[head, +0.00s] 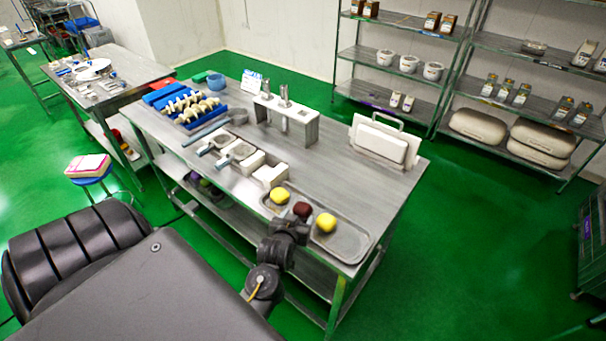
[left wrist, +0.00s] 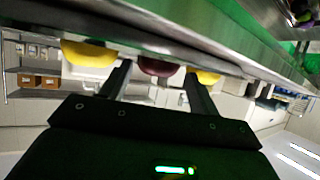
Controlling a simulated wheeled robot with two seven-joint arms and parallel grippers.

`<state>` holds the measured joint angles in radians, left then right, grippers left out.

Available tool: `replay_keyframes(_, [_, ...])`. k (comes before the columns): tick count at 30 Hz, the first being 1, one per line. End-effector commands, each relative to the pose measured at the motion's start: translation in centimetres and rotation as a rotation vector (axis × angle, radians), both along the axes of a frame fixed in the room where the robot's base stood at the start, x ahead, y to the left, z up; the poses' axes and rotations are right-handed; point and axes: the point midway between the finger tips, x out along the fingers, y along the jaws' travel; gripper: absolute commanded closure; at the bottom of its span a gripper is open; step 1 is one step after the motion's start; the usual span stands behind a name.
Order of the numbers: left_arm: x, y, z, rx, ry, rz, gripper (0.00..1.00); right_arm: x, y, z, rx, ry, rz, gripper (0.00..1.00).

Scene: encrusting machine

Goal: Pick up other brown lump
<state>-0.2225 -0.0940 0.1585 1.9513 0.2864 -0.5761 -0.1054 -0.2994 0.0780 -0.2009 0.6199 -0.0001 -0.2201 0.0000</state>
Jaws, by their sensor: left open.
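A dark brown lump (head: 302,209) sits in a shallow metal tray (head: 352,246) at the near right end of the steel table. A yellow lump (head: 279,195) lies to its left and another yellow lump (head: 325,222) to its right. My left gripper (head: 291,229) is at the tray's near edge, just in front of the brown lump. In the left wrist view the open fingers (left wrist: 158,80) point at the brown lump (left wrist: 160,67), which shows between them; I cannot tell whether they touch it. The tray partly hides the lumps there. My right gripper is not in view.
White moulds (head: 270,175) and a ladle-like pan stand left of the tray on the table (head: 345,190). A white dispenser stand (head: 286,118) and a white board in a rack (head: 380,142) stand behind. The table's middle right is clear. Shelves stand along the back wall.

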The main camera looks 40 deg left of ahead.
Motion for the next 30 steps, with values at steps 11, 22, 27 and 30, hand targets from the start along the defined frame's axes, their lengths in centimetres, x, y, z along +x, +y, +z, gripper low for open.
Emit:
replay_keyframes(11, [3.5, 1.4, -1.7, 0.0, 0.001, 0.0, 0.39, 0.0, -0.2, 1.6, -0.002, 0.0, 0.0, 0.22])
replay_keyframes(22, [3.5, 1.4, -1.7, -0.001, 0.0, 0.0, 0.58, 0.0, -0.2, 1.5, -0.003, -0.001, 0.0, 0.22])
replay_keyframes(27, [3.5, 1.4, -1.7, -0.001, 0.0, 0.0, 0.68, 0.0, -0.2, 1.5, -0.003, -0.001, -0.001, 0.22])
replay_keyframes(30, [3.5, 1.4, -1.7, -0.001, -0.001, 0.0, 0.68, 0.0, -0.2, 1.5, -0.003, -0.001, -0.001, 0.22])
